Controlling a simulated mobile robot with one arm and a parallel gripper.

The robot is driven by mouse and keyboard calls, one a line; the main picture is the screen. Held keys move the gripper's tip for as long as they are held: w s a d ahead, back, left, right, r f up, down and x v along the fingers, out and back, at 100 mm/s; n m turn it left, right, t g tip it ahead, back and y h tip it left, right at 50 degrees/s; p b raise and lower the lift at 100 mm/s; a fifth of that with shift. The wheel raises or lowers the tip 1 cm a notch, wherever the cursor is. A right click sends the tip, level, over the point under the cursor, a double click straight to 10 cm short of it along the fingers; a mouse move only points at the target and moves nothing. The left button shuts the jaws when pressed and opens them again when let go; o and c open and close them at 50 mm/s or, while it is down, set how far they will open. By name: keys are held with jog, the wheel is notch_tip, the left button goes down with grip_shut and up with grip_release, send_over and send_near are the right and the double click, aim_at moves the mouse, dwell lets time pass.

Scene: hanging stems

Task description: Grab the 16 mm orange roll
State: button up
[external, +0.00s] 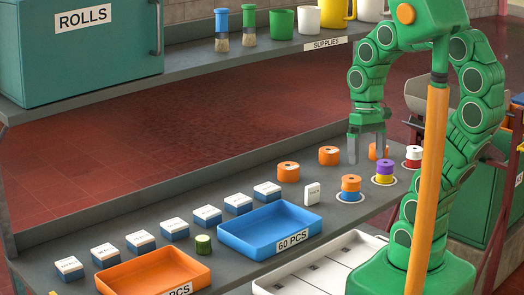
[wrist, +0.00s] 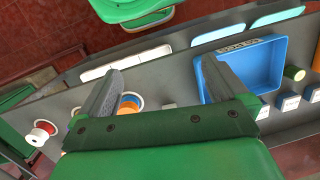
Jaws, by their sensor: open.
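Three single orange rolls stand on the bench in the external view: a left one (external: 288,172), a middle one (external: 329,156) and a right one (external: 373,152), partly hidden behind a finger. I cannot read any size marking, so I cannot tell which is 16 mm. My gripper (external: 367,158) points down with its fingers apart and empty, above the bench near the right roll. In the wrist view my gripper (wrist: 160,72) is open with grey bench between its fingers. An orange-and-blue roll stack (external: 350,188) also shows beside the left finger in the wrist view (wrist: 129,103).
A purple-and-yellow stack (external: 384,171) and a red-and-white stack (external: 413,156) stand close on the right. A blue tray (external: 253,244), an orange tray (external: 128,283) and several boxes lie left. The supplies shelf (external: 190,66) is behind.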

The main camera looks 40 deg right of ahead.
jog(key=w+a+m+t+y, duration=0.1)
jog(key=w+a+m+y, duration=0.45)
jog(key=w, duration=0.45)
jog(key=m+t+y, duration=0.3)
jog(key=m+t, duration=0.8)
jog(key=m, duration=1)
send_over(295, 166)
jog(key=s+d, duration=0.2)
jog(key=s, duration=0.1)
jog(key=shift+h, duration=0.35)
jog(key=f, duration=1.1)
jog(key=d+f, duration=0.1)
jog(key=f, duration=0.5)
jog(key=shift+w+f, duration=0.3)
jog(key=shift+f, duration=0.55)
jog(key=shift+w+a+f, duration=0.1)
jog(key=shift+a, duration=0.05)
jog(key=shift+a+r+x, duration=0.15)
jog(key=shift+x, duration=1.2)
jog(key=shift+a+r+x, duration=0.1)
jog(key=shift+a+x, duration=0.05)
jog(key=shift+x, duration=2.15)
